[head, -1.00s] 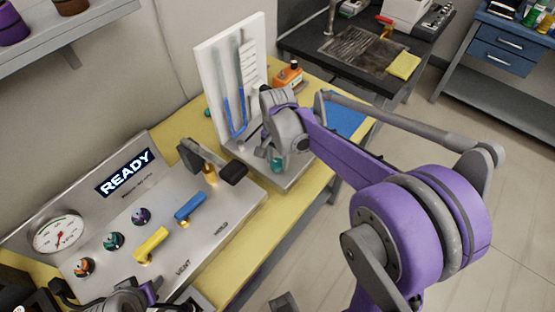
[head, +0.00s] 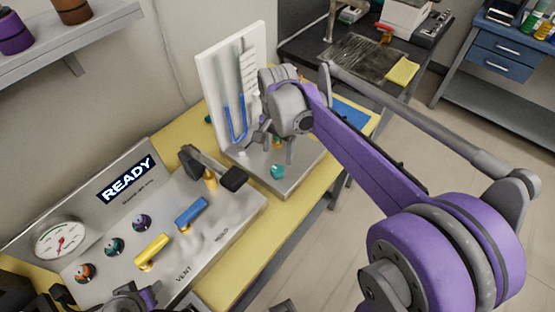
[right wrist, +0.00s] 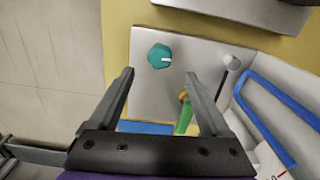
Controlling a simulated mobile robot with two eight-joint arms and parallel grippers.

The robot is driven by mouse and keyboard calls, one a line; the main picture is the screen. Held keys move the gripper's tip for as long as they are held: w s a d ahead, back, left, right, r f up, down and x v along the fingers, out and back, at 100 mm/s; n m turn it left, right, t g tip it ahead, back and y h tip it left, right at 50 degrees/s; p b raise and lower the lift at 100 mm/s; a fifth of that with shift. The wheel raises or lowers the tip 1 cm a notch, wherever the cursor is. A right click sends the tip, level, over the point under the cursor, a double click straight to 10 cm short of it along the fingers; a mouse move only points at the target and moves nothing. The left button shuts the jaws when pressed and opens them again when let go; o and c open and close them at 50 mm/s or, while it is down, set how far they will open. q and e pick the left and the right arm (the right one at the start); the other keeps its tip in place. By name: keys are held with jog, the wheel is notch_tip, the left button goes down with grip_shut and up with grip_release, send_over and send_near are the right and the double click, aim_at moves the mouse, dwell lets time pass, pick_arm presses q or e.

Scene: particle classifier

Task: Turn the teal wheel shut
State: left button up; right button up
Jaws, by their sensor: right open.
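The teal wheel (head: 277,172) is a small knob on the grey metal base plate (head: 291,182) in front of the white U-tube board. In the right wrist view the wheel (right wrist: 158,56) has a white mark pointing right. My right gripper (head: 278,147) is open and empty above the plate, just behind the wheel in the head view. In the right wrist view the wheel shows beyond and between the open fingertips (right wrist: 159,76), not touching them. My left arm's end (head: 135,299) shows only in part at the bottom edge, with its fingers unclear.
The white board with the blue U-tube (head: 232,80) stands behind the plate. A green and orange part (right wrist: 184,114) and a grey rod (right wrist: 227,75) rise near the wheel. The READY panel (head: 150,215) with yellow and blue levers is at the left. A blue mat (head: 350,115) lies right.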

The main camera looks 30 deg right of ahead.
pick_arm(q)
jog(key=shift+r, duration=0.15)
pick_arm(e)
notch_tip(320, 180, up, 3)
jog(key=shift+f, duration=0.1)
jog(key=shift+s+a, duration=0.1)
dwell(0.3)
pick_arm(q)
jog(key=shift+w+r+p, duration=0.15)
jog(key=shift+r+p, duration=0.35)
jog(key=shift+r, duration=0.1)
jog(key=shift+w+r, duration=0.1)
jog(key=shift+r, duration=0.2)
pick_arm(e)
jog(key=s+a+f+n+t, duration=0.2)
jog(key=s+a+f+n, duration=0.1)
jog(key=s+n, duration=0.3)
jog(key=s+a+f+n+t, duration=0.3)
jog(key=s+n, duration=0.3)
jog(key=s, duration=0.3)
jog(key=shift+s+a+f+n, duration=0.2)
jog(key=shift+s+f+n, duration=0.15)
jog(key=shift+n, duration=0.05)
